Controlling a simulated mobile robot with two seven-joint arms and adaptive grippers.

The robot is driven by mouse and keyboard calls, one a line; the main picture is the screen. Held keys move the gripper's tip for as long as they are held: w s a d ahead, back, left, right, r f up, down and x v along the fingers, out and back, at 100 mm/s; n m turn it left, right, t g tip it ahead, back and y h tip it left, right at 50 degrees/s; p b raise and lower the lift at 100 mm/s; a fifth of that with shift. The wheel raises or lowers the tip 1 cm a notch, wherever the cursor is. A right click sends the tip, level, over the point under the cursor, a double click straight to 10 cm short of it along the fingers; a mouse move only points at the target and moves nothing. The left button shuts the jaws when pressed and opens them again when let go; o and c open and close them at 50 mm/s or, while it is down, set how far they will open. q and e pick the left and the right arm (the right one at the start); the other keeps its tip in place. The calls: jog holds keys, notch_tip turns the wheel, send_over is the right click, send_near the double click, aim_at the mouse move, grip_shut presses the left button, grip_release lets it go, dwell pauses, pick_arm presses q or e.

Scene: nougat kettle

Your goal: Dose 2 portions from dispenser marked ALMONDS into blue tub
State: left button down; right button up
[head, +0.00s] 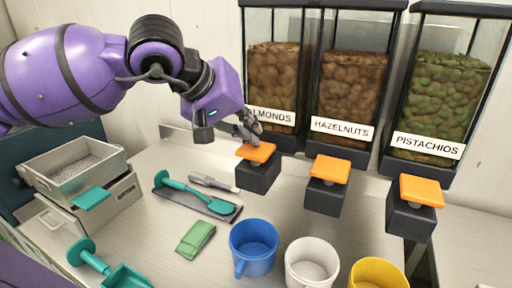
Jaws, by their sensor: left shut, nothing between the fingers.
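The dispenser marked ALMONDS (272,85) stands at the back, filled with brown nuts. Its orange paddle (256,152) sits on a dark block at its front. My left gripper (252,138) is shut and empty, with its fingertips just above or at the orange paddle; I cannot tell whether they touch. It covers the first letter of the ALMONDS label. The blue tub (254,246) stands on the counter in front of and below the almond block, a little toward the viewer. Its visible inside looks empty. My right gripper is not in view.
Dispensers marked HAZELNUTS (352,80) and PISTACHIOS (446,90) stand to the right. A white tub (311,264) and a yellow tub (378,274) are right of the blue one.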

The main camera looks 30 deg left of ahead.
pick_arm(q)
jog(key=shift+f, duration=0.95)
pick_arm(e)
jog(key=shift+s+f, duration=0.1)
pick_arm(q)
jog(key=shift+r, duration=0.15)
dwell(0.6)
jog(key=shift+r, duration=1.35)
jog(key=shift+r, duration=0.15)
notch_tip(320, 180, up, 2)
jog(key=shift+r, duration=0.15)
jog(key=shift+w+r+b, duration=0.1)
jog(key=shift+r+b, duration=0.55)
jog(key=shift+b, duration=0.05)
jog(key=shift+r, duration=0.6)
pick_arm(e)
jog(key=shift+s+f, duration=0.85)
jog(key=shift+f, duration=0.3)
